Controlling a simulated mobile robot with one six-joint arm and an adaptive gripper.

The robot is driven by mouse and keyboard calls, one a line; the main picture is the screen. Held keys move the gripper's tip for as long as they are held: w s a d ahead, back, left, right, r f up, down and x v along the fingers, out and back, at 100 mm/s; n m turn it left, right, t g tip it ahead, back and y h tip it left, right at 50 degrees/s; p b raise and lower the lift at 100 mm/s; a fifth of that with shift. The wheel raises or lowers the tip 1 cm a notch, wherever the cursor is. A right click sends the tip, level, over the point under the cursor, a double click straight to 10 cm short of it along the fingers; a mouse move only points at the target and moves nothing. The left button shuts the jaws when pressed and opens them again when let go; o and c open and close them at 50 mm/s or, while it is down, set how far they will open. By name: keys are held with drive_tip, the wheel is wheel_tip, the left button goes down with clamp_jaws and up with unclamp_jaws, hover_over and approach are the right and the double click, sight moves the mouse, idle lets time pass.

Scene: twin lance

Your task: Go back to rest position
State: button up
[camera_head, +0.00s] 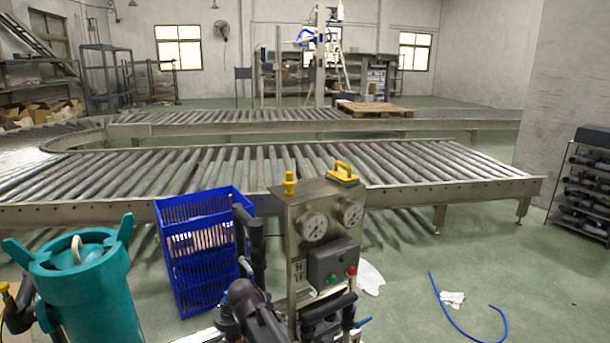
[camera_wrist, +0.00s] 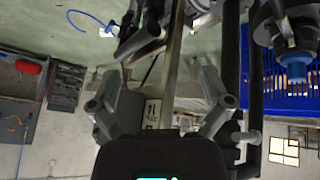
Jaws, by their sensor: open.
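My gripper (camera_wrist: 160,88) shows in the wrist view with its two grey fingers spread wide apart. It is open, and nothing sits between the fingertips. Behind the gap is a metal panel with a dark-lettered label (camera_wrist: 153,113). In the head view I cannot clearly pick out my gripper among the dark parts at the bottom middle. The metal gauge panel (camera_head: 296,250) stands there upright, with two round dials, a yellow handle (camera_head: 343,173) and a yellow knob (camera_head: 290,183) on top. Its lower front is partly hidden by dark pipes.
A blue crate (camera_head: 205,238) stands left of the panel, and a teal tank (camera_head: 90,290) is at lower left. A roller conveyor (camera_head: 430,163) runs behind them. A blue hose (camera_head: 463,330) lies on the floor at right. A bottle rack (camera_head: 584,190) stands by the right wall.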

drive_tip(key=s+d+f+n+g+y, duration=0.1)
drive_tip(key=s+d+g, duration=0.1)
drive_tip(key=s+d, duration=0.5)
drive_tip(key=s+d+f+n+g+y, duration=0.1)
drive_tip(key=s+d, duration=0.2)
drive_tip(key=d, duration=0.8)
drive_tip(key=s+d+f+n+g+y, duration=0.1)
drive_tip(key=s+d+g+y, duration=0.1)
drive_tip(key=s+d, duration=0.55)
wheel_tip(320, 180, up, 23)
drive_tip(key=w+d+p, duration=0.1)
drive_tip(key=w+p, duration=0.1)
drive_tip(key=p, duration=2)
drive_tip(key=shift+d+p, duration=0.25)
drive_tip(key=shift+p, duration=0.1)
drive_tip(key=shift+a+h, duration=0.3)
drive_tip(key=shift+a, duration=0.1)
